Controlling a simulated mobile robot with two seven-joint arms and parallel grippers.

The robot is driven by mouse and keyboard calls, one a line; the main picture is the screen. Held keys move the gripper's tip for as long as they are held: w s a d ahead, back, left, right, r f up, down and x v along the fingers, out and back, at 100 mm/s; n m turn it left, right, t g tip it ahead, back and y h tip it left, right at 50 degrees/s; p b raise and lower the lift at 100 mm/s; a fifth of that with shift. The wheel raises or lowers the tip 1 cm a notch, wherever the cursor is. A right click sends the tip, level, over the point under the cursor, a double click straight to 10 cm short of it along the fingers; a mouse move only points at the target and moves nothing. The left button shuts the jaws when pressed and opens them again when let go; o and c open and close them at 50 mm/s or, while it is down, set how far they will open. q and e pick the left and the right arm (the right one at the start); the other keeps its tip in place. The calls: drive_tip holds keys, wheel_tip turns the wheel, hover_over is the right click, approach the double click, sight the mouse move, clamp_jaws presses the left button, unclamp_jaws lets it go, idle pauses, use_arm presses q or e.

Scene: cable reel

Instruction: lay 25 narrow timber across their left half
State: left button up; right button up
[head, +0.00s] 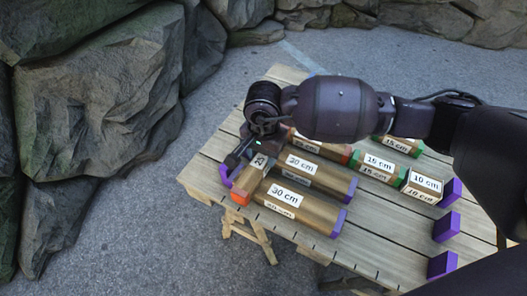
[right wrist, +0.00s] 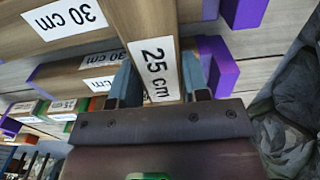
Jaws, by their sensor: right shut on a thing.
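The 25 cm narrow timber (head: 251,180), with an orange-red end, lies crosswise over the left ends of two 30 cm timbers, the nearer one (head: 305,203) and the farther one (head: 325,174). Whether it touches them I cannot tell. In the right wrist view the narrow timber (right wrist: 144,40) sits between the fingers, its "25 cm" label facing the camera. My right gripper (head: 238,163) is shut on it near its far end; it also shows in the right wrist view (right wrist: 160,85). My left gripper is not in view.
The slatted wooden table (head: 385,236) also bears 15 cm pieces (head: 379,164), a 10 cm piece (head: 425,185) and purple blocks (head: 446,226) along the right. A purple block (head: 224,177) stands by the table's left edge. Large rocks (head: 95,130) rise at left.

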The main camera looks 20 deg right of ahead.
drive_tip(key=o, duration=1.1)
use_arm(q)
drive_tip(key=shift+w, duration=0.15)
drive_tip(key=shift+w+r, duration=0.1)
use_arm(e)
wheel_tip(320, 180, up, 4)
drive_tip(key=shift+w+f+p, duration=0.1)
drive_tip(key=shift+p, duration=0.45)
wheel_tip(320, 180, up, 6)
drive_tip(key=shift+f+p, duration=0.15)
drive_tip(key=shift+p, duration=0.5)
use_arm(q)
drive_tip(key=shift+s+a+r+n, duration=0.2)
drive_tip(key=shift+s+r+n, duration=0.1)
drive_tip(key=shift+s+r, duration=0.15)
use_arm(e)
drive_tip(key=shift+r, duration=0.65)
